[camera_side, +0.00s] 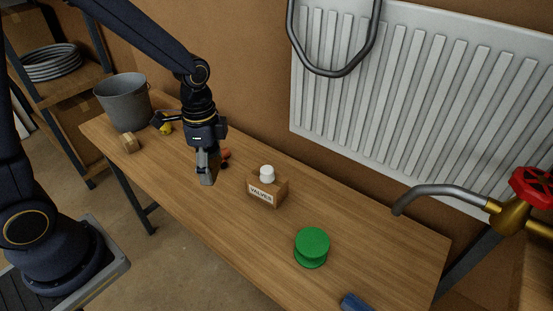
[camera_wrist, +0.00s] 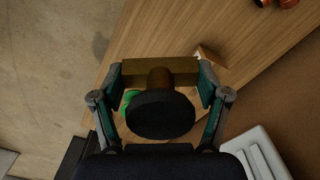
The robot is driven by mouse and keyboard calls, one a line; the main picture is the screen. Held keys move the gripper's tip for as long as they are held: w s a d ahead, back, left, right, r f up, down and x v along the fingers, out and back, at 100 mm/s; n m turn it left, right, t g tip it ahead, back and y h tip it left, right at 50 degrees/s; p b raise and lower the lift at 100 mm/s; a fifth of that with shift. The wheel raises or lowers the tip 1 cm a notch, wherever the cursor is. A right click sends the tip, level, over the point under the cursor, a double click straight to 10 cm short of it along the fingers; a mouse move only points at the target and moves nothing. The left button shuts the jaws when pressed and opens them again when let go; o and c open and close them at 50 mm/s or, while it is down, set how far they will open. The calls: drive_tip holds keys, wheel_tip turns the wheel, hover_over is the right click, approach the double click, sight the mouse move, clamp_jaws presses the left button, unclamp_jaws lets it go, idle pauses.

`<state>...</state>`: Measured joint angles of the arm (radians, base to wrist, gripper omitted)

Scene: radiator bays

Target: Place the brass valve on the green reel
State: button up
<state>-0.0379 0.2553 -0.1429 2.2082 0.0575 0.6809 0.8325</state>
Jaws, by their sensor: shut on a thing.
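My gripper (camera_side: 207,170) hangs over the left-middle part of the bench, pointing down. In the wrist view my gripper (camera_wrist: 160,85) is shut on the brass valve (camera_wrist: 160,70), which has a brass-coloured body between the fingers and a round black knob facing the camera. The valve is not clearly visible in the side view, where the fingers cover it. The green reel (camera_side: 312,245) stands upright on the bench to the right of my gripper, apart from it. In the wrist view the green reel (camera_wrist: 128,100) shows partly behind the black knob.
A wooden box labelled VALVES (camera_side: 262,192) with a white knob on top stands between my gripper and the reel. Copper-coloured fittings (camera_side: 225,154) lie behind my gripper. A grey bucket (camera_side: 123,103) stands at the left end. A blue object (camera_side: 354,302) lies near the front edge.

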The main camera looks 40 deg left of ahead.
drive_tip(key=s+d+r+m, duration=0.1)
drive_tip(key=s+d+m, duration=0.2)
drive_tip(key=d, duration=0.6)
drive_tip(key=s+d+r+m, duration=0.1)
drive_tip(key=s+d+m, duration=0.25)
drive_tip(key=d, duration=0.45)
hover_over(313, 241)
drive_tip(key=f, duration=0.9)
drive_tip(key=shift+s+a, duration=0.2)
drive_tip(key=shift+s, duration=0.15)
drive_tip(key=shift+w+d+f, duration=0.1)
drive_tip(key=shift+w+f, duration=0.05)
drive_tip(key=shift+f, duration=0.05)
drive_tip(key=shift+w+d+f, duration=0.1)
drive_tip(key=shift+w+f, duration=0.05)
drive_tip(key=shift+f, duration=1.6)
drive_tip(key=shift+f, duration=0.1)
drive_tip(key=o, duration=1.5)
drive_tip(key=shift+f, duration=0.1)
